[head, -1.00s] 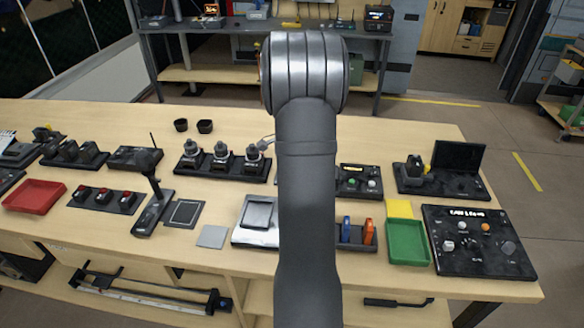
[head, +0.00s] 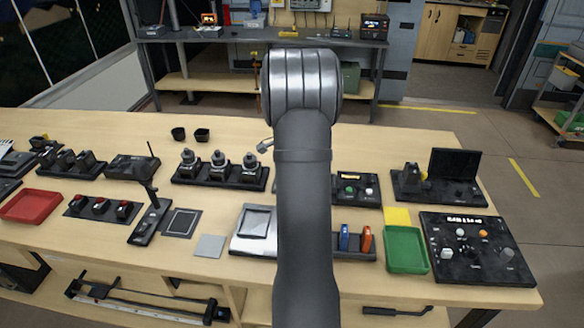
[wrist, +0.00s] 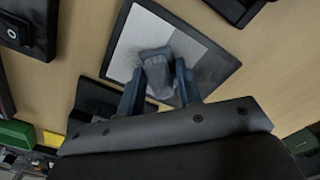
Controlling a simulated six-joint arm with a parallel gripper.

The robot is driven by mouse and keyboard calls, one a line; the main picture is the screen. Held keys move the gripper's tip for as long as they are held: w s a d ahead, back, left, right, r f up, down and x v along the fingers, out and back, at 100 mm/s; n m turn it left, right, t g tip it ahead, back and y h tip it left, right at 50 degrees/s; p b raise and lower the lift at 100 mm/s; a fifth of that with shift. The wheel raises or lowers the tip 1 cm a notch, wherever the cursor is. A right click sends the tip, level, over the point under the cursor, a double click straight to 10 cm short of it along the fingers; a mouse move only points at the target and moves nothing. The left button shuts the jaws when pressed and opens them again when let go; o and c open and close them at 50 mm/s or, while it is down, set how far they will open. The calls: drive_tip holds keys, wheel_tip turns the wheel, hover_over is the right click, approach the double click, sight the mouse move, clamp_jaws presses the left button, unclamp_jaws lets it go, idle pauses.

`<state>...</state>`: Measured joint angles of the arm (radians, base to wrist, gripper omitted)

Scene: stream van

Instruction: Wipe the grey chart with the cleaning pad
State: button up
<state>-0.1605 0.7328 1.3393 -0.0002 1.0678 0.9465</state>
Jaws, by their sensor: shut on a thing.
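In the wrist view the grey chart (wrist: 135,45) is a dark-framed panel on the wooden table, with a lighter grey part on the left and a darker grey part on the right. My gripper (wrist: 160,68) is over the chart, its two blue fingers on either side of a grey cleaning pad (wrist: 157,75). It is shut on the pad. The pad overlaps the chart's surface in this view; I cannot tell whether it is pressed on it. In the head view my own arm hides the gripper and pad, and I cannot make out the chart.
On the bench (head: 100,125), a black control panel (head: 470,275) and green tray (head: 405,250) are at the right. A yellow square (head: 397,216), silver device (head: 240,243) and light grey square (head: 209,246) lie near the arm. A black box (wrist: 25,30) is beside the chart.

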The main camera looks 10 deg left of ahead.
drive_tip(key=shift+s, duration=2.3)
wheel_tip(320, 180, up, 8)
drive_tip(key=shift+f, duration=0.15)
